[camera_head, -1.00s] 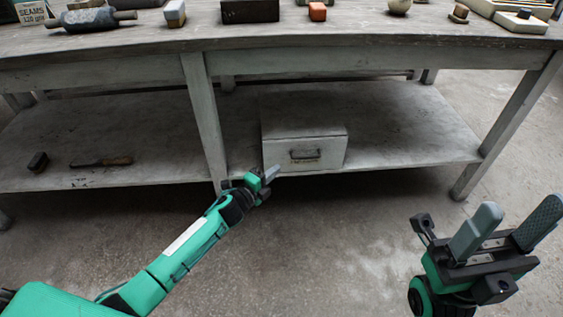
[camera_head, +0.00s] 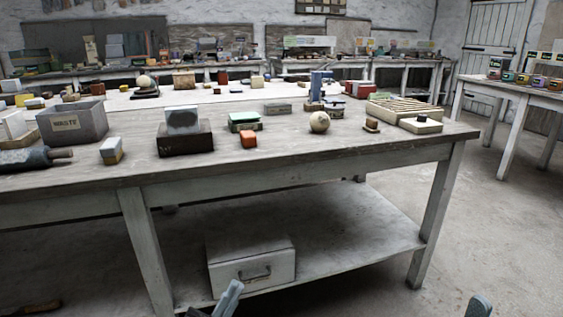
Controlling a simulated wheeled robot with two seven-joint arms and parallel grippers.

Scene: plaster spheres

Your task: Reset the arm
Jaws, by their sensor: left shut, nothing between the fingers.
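My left gripper (camera_head: 229,298) shows at the bottom edge, in front of the lower shelf of the workbench. Its grey fingers are shut with nothing held, and most of the arm is cut off by the frame. Of my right gripper (camera_head: 479,306) only a grey fingertip shows at the bottom right, over the floor. Whether it is open is hidden. A pale plaster sphere (camera_head: 319,122) sits on the workbench top (camera_head: 290,160), well beyond both grippers.
A white box (camera_head: 251,264) sits on the lower shelf (camera_head: 350,235). Another table (camera_head: 520,95) is at the right. Floor at the right is open.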

